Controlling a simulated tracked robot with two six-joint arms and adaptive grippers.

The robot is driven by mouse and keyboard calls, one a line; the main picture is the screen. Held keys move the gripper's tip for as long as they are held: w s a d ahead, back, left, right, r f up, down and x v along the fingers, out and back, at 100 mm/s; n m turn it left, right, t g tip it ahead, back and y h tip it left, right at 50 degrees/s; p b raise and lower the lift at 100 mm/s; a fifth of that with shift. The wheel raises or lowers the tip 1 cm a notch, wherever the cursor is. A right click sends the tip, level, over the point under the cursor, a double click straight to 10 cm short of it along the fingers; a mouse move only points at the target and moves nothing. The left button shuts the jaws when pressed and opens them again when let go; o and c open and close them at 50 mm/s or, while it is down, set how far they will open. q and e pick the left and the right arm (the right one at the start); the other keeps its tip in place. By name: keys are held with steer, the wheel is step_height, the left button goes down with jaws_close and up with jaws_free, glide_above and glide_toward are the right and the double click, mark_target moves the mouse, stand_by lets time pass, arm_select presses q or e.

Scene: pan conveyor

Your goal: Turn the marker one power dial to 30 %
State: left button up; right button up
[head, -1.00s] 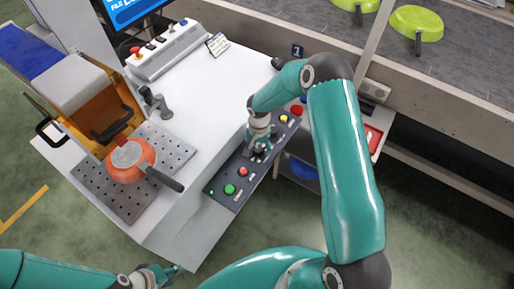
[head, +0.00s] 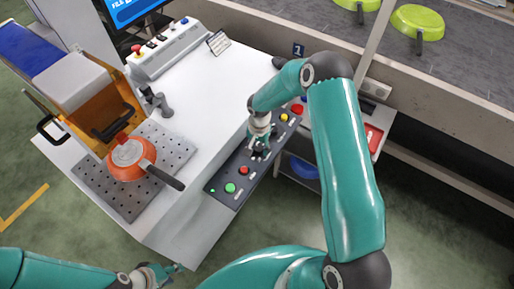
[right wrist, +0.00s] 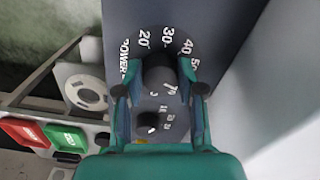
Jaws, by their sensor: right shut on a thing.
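The black power dial (right wrist: 160,70) stands on the dark control panel (head: 215,192), with white numbers around it in the right wrist view; 20, 30, 40 and 50 are readable. The word POWER is printed left of the dial. My right gripper (right wrist: 158,92) is shut on the dial, one finger on each side. It shows in the head view (head: 259,148) over the middle of the panel. The dial's pointer mark is hidden, so I cannot tell its setting. My left gripper (head: 160,276) is away at the bottom; its jaws are unclear.
A smaller black knob (right wrist: 149,122) sits beside the dial. Green (head: 230,188), red (head: 244,170) and yellow (head: 284,117) buttons are on the panel. An orange pan (head: 130,160) lies on a perforated plate (head: 98,190). The white tabletop (head: 205,105) is mostly clear.

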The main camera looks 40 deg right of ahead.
steer(key=shift+d+n+b, duration=0.25)
steer(key=shift+n+b, duration=0.05)
steer(key=shift+b, duration=0.1)
stand_by(0.4)
steer(key=n+b, duration=0.3)
steer(key=shift+f, duration=0.15)
steer(key=n+b, duration=0.2)
steer(key=n, duration=0.1)
steer(key=n+b, duration=0.1)
steer(key=n, duration=0.1)
steer(key=shift+n, duration=0.4)
steer(key=n, duration=0.2)
steer(key=n+b, duration=0.1)
steer(key=n, duration=0.2)
steer(key=shift+r+n+b, duration=0.2)
steer(key=shift+n+b, duration=0.1)
steer(key=n, duration=0.4)
steer(key=shift+a, duration=0.1)
steer(key=shift+a+n, duration=0.1)
steer(key=shift+n, duration=1.1)
